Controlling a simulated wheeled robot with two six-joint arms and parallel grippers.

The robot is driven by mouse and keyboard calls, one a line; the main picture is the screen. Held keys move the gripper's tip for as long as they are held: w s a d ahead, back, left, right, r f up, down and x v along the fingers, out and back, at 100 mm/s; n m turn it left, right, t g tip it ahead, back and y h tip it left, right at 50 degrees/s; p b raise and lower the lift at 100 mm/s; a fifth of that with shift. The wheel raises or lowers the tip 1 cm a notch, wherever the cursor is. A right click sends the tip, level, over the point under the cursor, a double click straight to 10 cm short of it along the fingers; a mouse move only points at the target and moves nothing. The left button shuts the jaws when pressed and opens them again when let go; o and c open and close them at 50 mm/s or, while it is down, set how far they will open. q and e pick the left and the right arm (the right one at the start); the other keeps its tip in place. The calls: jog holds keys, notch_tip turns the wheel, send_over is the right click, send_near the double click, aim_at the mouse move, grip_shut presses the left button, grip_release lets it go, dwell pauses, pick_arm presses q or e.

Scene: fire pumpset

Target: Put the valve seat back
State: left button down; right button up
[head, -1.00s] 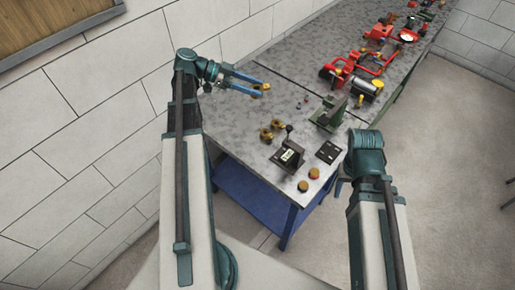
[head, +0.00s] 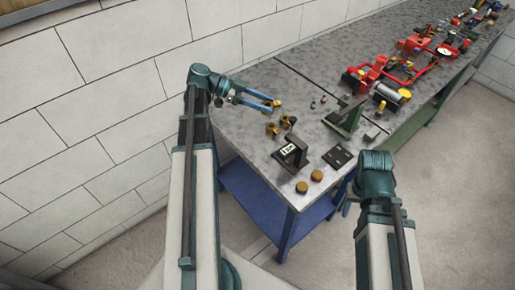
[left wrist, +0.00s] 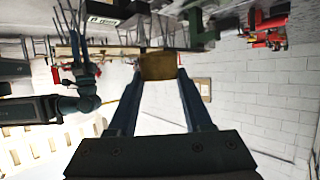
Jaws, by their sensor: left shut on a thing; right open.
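My left gripper (head: 274,104) is shut on a small brass piece (left wrist: 159,66), which sits between its blue fingertips in the left wrist view. In the head view the brass piece shows only as a small spot at the fingertips, over the far left part of the table. I cannot tell for certain that it is the valve seat. Two brass fittings (head: 272,128) stand on the table just nearer than the left gripper. My right gripper (head: 347,207) is low beside the table's right edge, mostly hidden behind my right arm; it is open.
A black block (head: 290,154) with a white label stands near the table's (head: 258,148) front. Two round brass pieces (head: 302,187) lie at the front corner. A black plate (head: 337,157) and a green stand (head: 346,115) are to the right. Red pump parts (head: 370,72) lie farther back.

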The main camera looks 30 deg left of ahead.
pick_arm(q)
notch_tip(320, 180, down, 17)
jog(key=b, duration=1.5)
jog(key=shift+d, duration=0.1)
pick_arm(e)
jog(key=shift+o, duration=0.2)
notch_tip(320, 180, down, 17)
jog(key=shift+d, duration=0.2)
pick_arm(q)
jog(key=shift+s, duration=0.35)
pick_arm(e)
jog(key=shift+o, duration=0.7)
jog(key=shift+w, duration=0.1)
pick_arm(q)
jog(key=s+a+r+n+t+y+p, duration=0.1)
jog(key=s+a+r+n+t, duration=0.1)
jog(key=s, duration=0.5)
jog(key=s+a+r+n+t+y+p, duration=0.1)
jog(key=s+a+n+t+y+p, duration=0.1)
jog(key=s, duration=0.4)
jog(key=b, duration=0.2)
send_over(254, 140)
jog(key=shift+s+d+f+n+t, duration=0.1)
jog(key=shift+f+n+t, duration=0.2)
jog(key=shift+f, duration=0.4)
notch_tip(254, 140, down, 4)
jog(key=b, duration=0.3)
jog(key=shift+r, duration=0.25)
pick_arm(e)
notch_tip(254, 140, down, 2)
